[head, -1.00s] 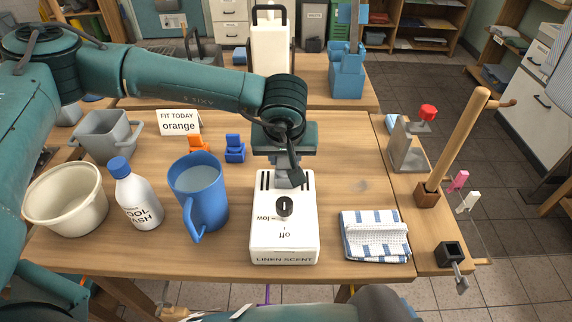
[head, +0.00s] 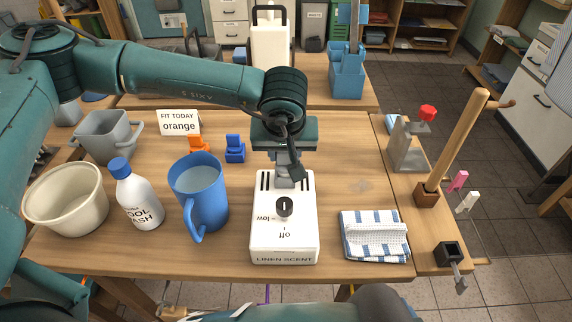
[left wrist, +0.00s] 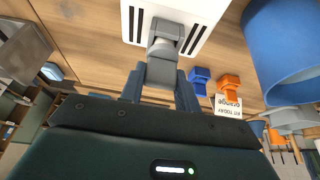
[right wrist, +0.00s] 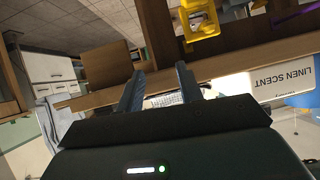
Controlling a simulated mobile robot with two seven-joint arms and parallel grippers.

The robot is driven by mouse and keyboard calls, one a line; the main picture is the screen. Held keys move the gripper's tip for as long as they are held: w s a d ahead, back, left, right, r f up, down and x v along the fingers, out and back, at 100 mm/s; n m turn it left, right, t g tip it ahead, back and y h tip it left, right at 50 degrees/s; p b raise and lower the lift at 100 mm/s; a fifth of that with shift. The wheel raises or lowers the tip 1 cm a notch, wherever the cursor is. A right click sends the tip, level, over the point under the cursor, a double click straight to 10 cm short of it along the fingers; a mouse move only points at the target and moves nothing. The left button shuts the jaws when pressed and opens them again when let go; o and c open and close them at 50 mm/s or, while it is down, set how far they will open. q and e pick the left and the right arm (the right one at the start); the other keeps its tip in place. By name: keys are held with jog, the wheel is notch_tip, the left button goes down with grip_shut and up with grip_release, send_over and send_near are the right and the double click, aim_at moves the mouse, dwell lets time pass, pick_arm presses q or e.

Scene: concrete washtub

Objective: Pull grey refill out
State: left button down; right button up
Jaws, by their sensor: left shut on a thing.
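A white scent box (head: 284,245) marked "LINEN SCENT" stands on the wooden table, with a black knob (head: 284,207) on its face. My left gripper (head: 289,172) is at the far end of the box. In the left wrist view the gripper (left wrist: 161,78) is shut on the grey refill (left wrist: 163,50), which sits at the edge of the white box between dark slots. How deep the refill is seated is hidden. My right gripper (right wrist: 160,85) is open and empty in the right wrist view, below the table's front edge.
A blue mug (head: 199,200), a white bottle (head: 137,197) and a cream tub (head: 66,200) stand left. Orange (head: 199,144) and blue (head: 235,149) refills lie behind, near a sign (head: 179,122) reading "FIT TODAY orange". A striped cloth (head: 375,238) lies right. Table behind the cloth is clear.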

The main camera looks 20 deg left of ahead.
pick_arm(q)
jog(key=shift+r, duration=0.15)
jog(key=shift+r+p, duration=1.7)
jog(key=shift+r, duration=1.75)
